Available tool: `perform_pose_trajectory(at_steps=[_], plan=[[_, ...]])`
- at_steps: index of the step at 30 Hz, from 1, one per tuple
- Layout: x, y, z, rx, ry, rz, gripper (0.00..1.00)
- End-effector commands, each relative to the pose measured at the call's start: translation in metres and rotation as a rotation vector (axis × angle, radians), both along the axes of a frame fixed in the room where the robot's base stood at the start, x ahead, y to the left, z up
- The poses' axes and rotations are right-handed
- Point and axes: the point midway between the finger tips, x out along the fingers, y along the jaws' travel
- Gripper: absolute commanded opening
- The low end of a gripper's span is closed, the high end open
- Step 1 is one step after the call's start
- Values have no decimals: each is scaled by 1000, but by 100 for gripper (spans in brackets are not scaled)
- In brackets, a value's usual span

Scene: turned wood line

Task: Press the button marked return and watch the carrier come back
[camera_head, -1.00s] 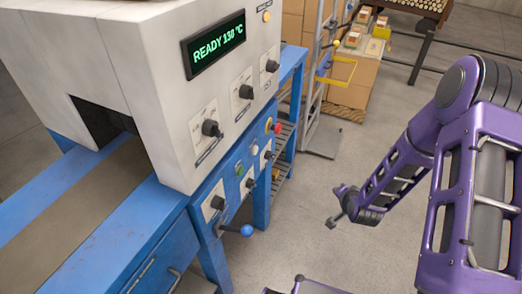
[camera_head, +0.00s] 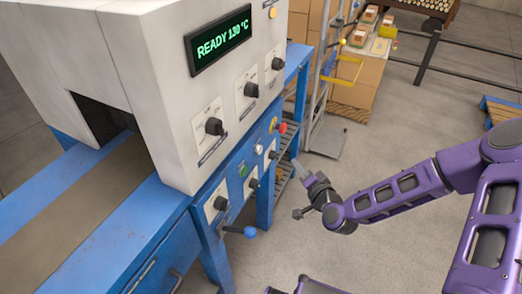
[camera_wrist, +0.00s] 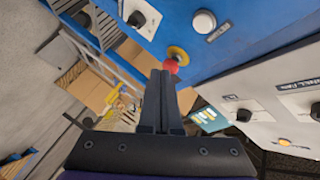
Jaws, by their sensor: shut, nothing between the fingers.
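The machine's blue front panel (camera_head: 207,187) carries a green button (camera_head: 242,170), a white round button (camera_head: 258,149), a red mushroom button (camera_head: 282,127) on a yellow ring, and black knobs. Their labels are too small to read, so I cannot tell which is marked return. My gripper (camera_head: 297,164) is shut and empty, right of the panel and apart from it. In the wrist view, my closed fingertips (camera_wrist: 161,73) appear just below the red button (camera_wrist: 171,66); a white round button (camera_wrist: 204,21) is above right. I cannot make out the carrier.
The display (camera_head: 219,42) reads READY 130 °C. A lever with a blue ball (camera_head: 249,232) sticks out below the panel. A belt (camera_head: 75,195) enters the machine's opening at left. Cartons (camera_head: 355,80) and a yellow-handled trolley (camera_head: 325,110) stand behind.

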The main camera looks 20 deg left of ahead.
Motion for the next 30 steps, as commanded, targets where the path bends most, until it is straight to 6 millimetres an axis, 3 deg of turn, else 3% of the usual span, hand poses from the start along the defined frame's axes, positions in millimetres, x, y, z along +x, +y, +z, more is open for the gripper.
perform_pose_trajectory(at_steps=[5, 18, 30], plan=[[1, 14, 0, 1, 0, 3, 0], [5, 73, -1, 0, -1, 3, 0], [7, 87, 0, -1, 2, -1, 0]])
